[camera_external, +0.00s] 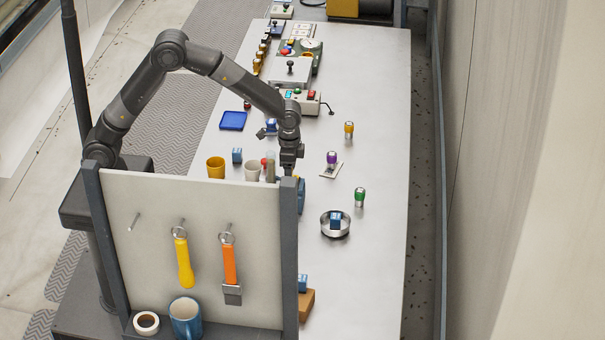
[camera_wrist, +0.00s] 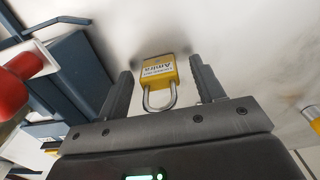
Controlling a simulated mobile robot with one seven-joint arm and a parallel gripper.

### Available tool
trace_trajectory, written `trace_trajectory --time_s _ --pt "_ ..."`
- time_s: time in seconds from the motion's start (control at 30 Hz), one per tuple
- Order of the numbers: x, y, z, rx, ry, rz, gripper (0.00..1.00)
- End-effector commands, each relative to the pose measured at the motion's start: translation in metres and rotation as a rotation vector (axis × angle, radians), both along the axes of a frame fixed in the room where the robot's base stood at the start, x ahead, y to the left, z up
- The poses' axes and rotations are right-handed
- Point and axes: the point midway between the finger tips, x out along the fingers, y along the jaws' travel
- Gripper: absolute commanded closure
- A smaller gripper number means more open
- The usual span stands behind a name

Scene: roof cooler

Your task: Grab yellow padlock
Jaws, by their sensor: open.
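The yellow padlock (camera_wrist: 160,72) shows in the wrist view with dark lettering on its body and a silver shackle toward me. It lies between the two dark fingers of my gripper (camera_wrist: 160,66), with a gap on each side. My gripper is open and holds nothing. In the external view my gripper (camera_external: 290,168) points down over the table, just behind the upright pegboard. The padlock cannot be made out there; the gripper and board appear to hide it.
In the wrist view a blue rack (camera_wrist: 78,62) and a red object (camera_wrist: 12,92) are close on the left. On the table (camera_external: 378,270) are an orange cup (camera_external: 216,167), a white cup (camera_external: 252,171) and a metal bowl (camera_external: 335,231). The pegboard (camera_external: 160,262) stands in front.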

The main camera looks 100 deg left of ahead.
Motion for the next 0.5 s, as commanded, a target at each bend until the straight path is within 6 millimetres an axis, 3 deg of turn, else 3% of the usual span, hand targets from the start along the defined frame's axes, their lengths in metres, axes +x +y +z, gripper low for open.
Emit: trace_trajectory --time_s 0.3,0.5 --pt "0.0 0.0 -0.0064 0.0 0.0 0.0 0.38" --pt "0.0 0.0 -0.0062 0.0 0.0 0.0 0.55"
